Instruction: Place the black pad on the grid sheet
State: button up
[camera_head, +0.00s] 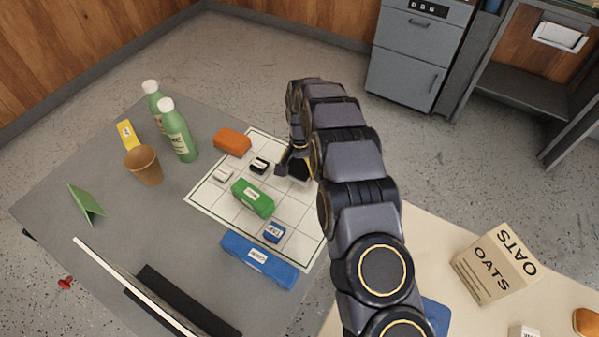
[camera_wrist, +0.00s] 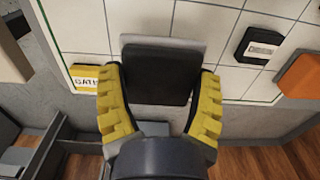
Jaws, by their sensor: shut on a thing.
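The black pad (camera_wrist: 157,82) is a flat dark square between my gripper's (camera_wrist: 158,72) two yellow ribbed fingers in the wrist view. My gripper is shut on it. A grey patch borders the pad at its top and right, over the white grid sheet (camera_wrist: 100,35); whether the pad touches the sheet I cannot tell. In the head view, my gripper (camera_head: 293,167) is at the far right part of the grid sheet (camera_head: 213,196), with the pad seen only as a dark shape and my arm hiding part of that area.
On the sheet are a small black block (camera_head: 260,165), a white block (camera_head: 222,175), a green block (camera_head: 252,198) and a small blue block (camera_head: 274,232). An orange block (camera_head: 232,142) and long blue block (camera_head: 258,260) lie at its edges. Green bottles (camera_head: 179,134) and a cup (camera_head: 145,166) stand left.

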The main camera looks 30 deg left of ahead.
aim_at(299, 174)
jog(key=shift+w+a+f, duration=0.2)
jog(key=shift+f, duration=1.75)
jog(key=o, duration=1.1)
jog(key=shift+f, duration=0.1)
jog(key=shift+c, duration=0.2)
notch_tip(299, 174, up, 12)
jog(key=shift+r, duration=0.15)
